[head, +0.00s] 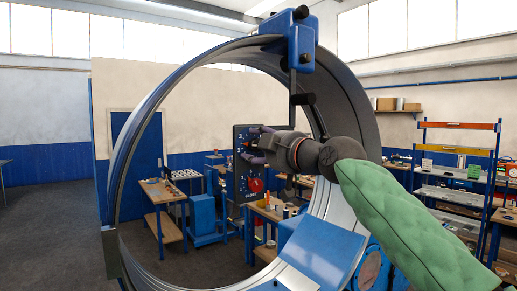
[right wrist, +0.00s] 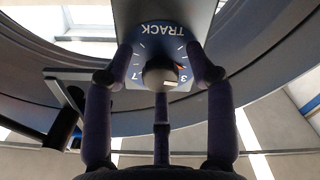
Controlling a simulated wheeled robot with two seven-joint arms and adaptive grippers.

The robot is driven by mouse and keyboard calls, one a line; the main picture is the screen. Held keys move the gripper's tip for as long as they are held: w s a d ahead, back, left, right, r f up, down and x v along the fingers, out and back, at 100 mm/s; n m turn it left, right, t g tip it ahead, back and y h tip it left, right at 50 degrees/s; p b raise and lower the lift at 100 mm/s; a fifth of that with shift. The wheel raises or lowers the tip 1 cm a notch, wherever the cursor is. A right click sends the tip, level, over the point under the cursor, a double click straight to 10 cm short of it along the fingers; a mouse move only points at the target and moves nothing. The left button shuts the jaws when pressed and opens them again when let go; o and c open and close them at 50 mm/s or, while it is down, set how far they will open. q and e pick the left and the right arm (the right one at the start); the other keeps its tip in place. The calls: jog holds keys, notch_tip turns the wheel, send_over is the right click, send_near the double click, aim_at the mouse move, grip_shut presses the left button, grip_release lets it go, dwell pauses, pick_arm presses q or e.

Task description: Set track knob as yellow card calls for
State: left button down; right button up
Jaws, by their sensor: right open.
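In the right wrist view the track knob (right wrist: 161,72) is a dark round knob on a blue dial plate marked TRACK, which appears upside down. Tick marks, a 3 and another numeral show, with a small orange mark near the 3. My right gripper (right wrist: 160,58) is open, its fingers spread on both sides of the knob; I cannot tell whether they touch it. In the head view my right gripper (head: 254,146) is at the upper part of the dark control panel (head: 240,188) and covers part of it. I cannot make out a yellow card. My left gripper is out of view.
A large metal duct ring (head: 350,100) surrounds the panel, and my right arm crosses its right side. A red knob (head: 256,184) sits lower on the panel. A blue sloped plate (head: 322,246) is below right. Benches and shelves stand behind.

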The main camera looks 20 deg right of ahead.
jog(key=v, duration=1.1)
jog(key=shift+s, duration=0.4)
jog(key=shift+d, duration=0.1)
